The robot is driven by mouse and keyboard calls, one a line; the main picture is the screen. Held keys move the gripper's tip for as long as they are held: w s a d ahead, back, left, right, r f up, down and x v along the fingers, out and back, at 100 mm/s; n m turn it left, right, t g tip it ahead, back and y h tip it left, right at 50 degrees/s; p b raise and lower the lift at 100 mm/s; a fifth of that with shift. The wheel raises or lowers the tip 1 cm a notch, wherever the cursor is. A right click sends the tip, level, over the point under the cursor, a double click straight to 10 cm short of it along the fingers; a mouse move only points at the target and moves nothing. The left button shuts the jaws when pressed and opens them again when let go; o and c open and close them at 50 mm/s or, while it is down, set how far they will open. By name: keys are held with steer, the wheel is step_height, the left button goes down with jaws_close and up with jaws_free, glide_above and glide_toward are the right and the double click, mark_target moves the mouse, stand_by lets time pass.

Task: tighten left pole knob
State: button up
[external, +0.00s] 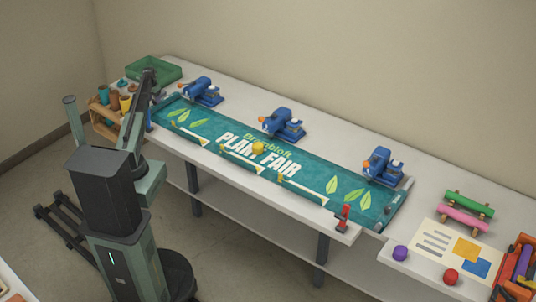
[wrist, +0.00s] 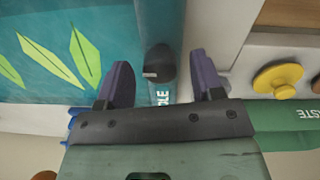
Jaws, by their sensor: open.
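A dark rounded knob (wrist: 160,62) shows in the wrist view at the end of a teal-grey pole (wrist: 168,20) along the banner's edge. My gripper (wrist: 160,72) is open, with one purple finger on each side of the knob and a gap to both. Contact is not visible. The teal plant fair banner (wrist: 40,50) lies to the left of the pole in the wrist view. In the external view the banner (external: 215,145) lies along the white table. My arm covers its left end there, and the left knob and my fingertips cannot be made out.
Several blue clamps (external: 283,123) stand along the banner's back edge. A red clamp (external: 343,217) is at the front right. A green crate (external: 153,70) and a wooden rack (external: 108,122) stand near the left end. A yellow round piece (wrist: 278,78) lies right of my gripper.

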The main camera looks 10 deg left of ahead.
mark_target(153, 100)
step_height(153, 100, up, 10)
steer(key=p, duration=0.9)
steer(key=shift+a+r+p, duration=0.2)
steer(key=shift+p, duration=0.15)
steer(key=s+d+n, duration=0.1)
steer(key=s+d, duration=1)
steer(key=s, duration=0.3)
steer(key=s+d+n, duration=0.2)
steer(key=s+d, duration=0.9)
steer(key=s, duration=0.4)
steer(key=shift+s, duration=0.2)
steer(key=shift+d, duration=0.1)
